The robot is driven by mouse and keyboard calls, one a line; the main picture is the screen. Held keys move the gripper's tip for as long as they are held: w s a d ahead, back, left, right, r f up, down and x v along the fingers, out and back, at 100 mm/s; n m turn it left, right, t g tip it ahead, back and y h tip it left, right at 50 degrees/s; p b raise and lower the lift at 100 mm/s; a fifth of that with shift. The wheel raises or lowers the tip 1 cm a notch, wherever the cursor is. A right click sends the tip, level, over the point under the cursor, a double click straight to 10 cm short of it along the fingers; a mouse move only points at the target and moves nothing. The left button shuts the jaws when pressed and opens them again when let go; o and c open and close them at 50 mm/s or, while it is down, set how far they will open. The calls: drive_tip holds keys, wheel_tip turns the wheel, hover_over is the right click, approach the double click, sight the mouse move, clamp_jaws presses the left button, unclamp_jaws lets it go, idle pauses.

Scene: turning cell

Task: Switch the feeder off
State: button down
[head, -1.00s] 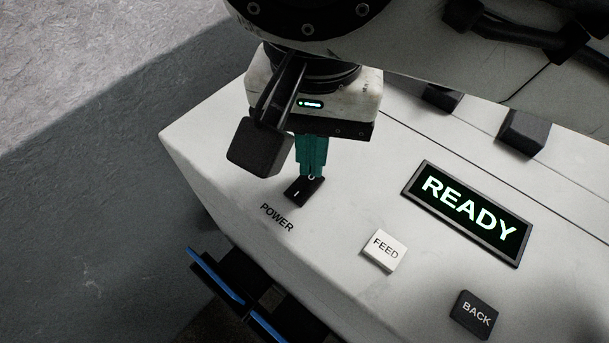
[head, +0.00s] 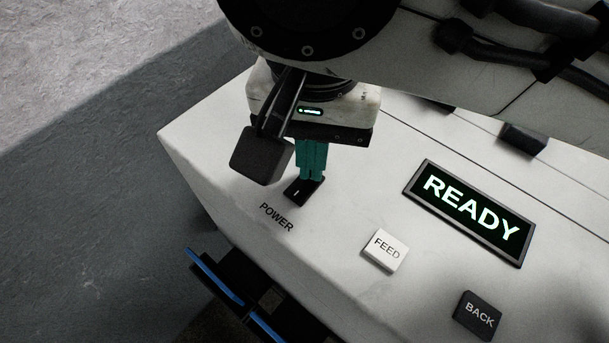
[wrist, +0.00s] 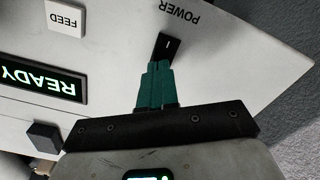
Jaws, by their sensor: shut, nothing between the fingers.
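The feeder (head: 340,220) is a pale box with a black rocker switch (head: 296,193) marked with a white line beside the word POWER. The switch also shows in the wrist view (wrist: 168,44). The feeder's display (head: 474,213) is lit and reads READY in green. My gripper (head: 311,178) has teal fingers, shut with nothing between them. In both views the fingertips are at the far end of the switch, away from the POWER label, and hide that end. They seem to touch it or hover just above it; I cannot tell which.
A white FEED button (head: 385,250) and a black BACK button (head: 477,314) sit on the same top face. Black and blue parts (head: 232,290) stick out below the feeder's front edge. Bare floor (head: 90,220) lies to the left.

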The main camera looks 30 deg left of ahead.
drive_tip(key=shift+f, duration=0.4)
idle(0.3)
wheel_tip(320, 180, up, 7)
drive_tip(key=p, duration=0.7)
drive_tip(key=shift+s, duration=0.1)
idle(0.7)
